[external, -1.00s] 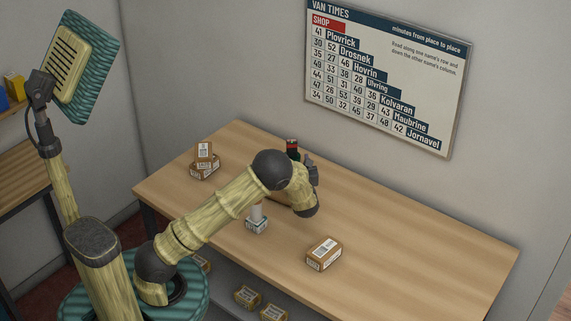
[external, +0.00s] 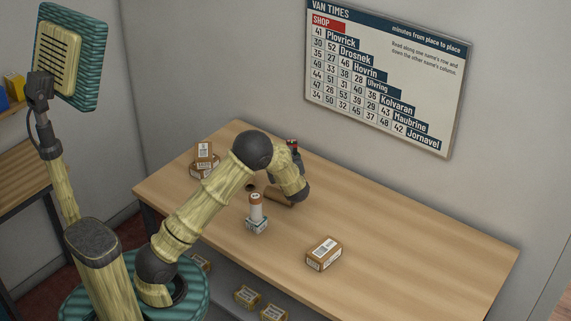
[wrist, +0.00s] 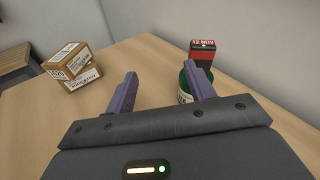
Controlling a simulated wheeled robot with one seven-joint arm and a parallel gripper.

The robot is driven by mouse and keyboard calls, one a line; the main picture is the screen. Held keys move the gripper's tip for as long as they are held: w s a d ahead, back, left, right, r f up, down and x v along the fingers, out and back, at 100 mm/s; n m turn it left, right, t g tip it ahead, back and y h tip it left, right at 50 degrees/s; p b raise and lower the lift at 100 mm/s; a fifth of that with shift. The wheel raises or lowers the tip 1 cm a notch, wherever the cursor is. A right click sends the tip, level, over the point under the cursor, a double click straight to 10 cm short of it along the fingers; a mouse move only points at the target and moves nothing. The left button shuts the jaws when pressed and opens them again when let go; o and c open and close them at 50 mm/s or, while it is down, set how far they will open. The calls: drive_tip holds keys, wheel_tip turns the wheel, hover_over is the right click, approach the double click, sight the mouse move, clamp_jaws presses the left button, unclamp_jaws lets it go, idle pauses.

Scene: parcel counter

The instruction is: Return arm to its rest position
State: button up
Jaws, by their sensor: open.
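My arm reaches over the wooden counter (external: 390,247), its elbow raised and its forearm bent down to the right. In the wrist view my gripper (wrist: 167,74) shows two purple fingers spread apart, with nothing between them. In the external view the fingers are mostly hidden behind the forearm.
Two stacked boxes (external: 204,162) stand at the back left. A brown tube (external: 275,194) lies below my forearm. A parcel (external: 324,254) lies at right. A green object (wrist: 184,88) and red-black box (wrist: 203,50) are near the right finger.

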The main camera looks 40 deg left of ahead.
drive_tip(key=s+a+n+g+h+p, duration=0.25)
drive_tip(key=s+n+g, duration=0.2)
drive_tip(key=s, duration=0.35)
drive_tip(key=s+a+n+g+h+p, duration=0.1)
drive_tip(key=s+n+g+h, duration=0.2)
drive_tip(key=s+n, duration=0.45)
drive_tip(key=s+d+r+n+h+p, duration=0.2)
drive_tip(key=s+d+n+h, duration=0.1)
drive_tip(key=s+d+n, duration=0.1)
drive_tip(key=s+d+r+n+h+p, duration=0.2)
drive_tip(key=s+d+r+n+h, duration=0.1)
drive_tip(key=s+n, duration=0.4)
drive_tip(key=shift+s+d+r+h, duration=0.25)
drive_tip(key=shift+s+d+h, duration=0.5)
drive_tip(key=shift+s, duration=0.25)
drive_tip(key=shift+t, duration=0.25)
